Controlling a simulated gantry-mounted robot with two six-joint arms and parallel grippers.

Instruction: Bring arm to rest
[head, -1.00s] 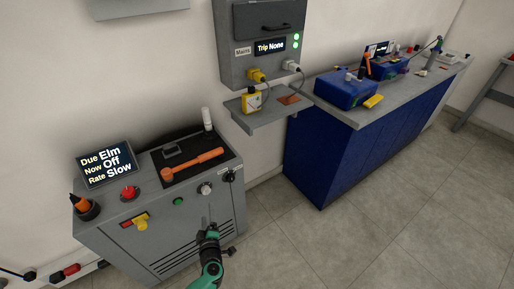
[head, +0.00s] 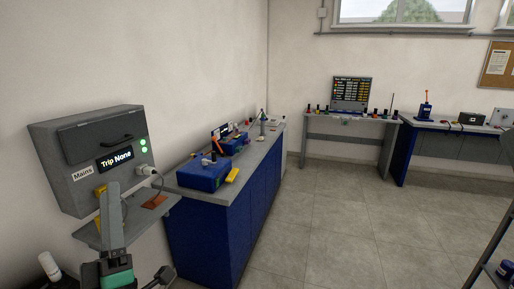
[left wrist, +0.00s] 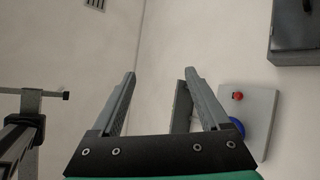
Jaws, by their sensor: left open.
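My left gripper (head: 112,195) points upward in the head view, in front of the grey Mains box (head: 75,152) and its small shelf (head: 88,236). In the left wrist view the gripper's two fingers (left wrist: 160,74) stand wide apart, with pale wall behind them and nothing held. The green part of my left arm shows at the bottom of both views. My right gripper is not in view.
The Mains display reads "Trip None". A blue bench (head: 218,233) with a blue case (head: 203,178) stands to the right. Further benches line the far wall. Grey floor (head: 340,225) is open. The left wrist view shows a red button (left wrist: 238,96) on a light panel.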

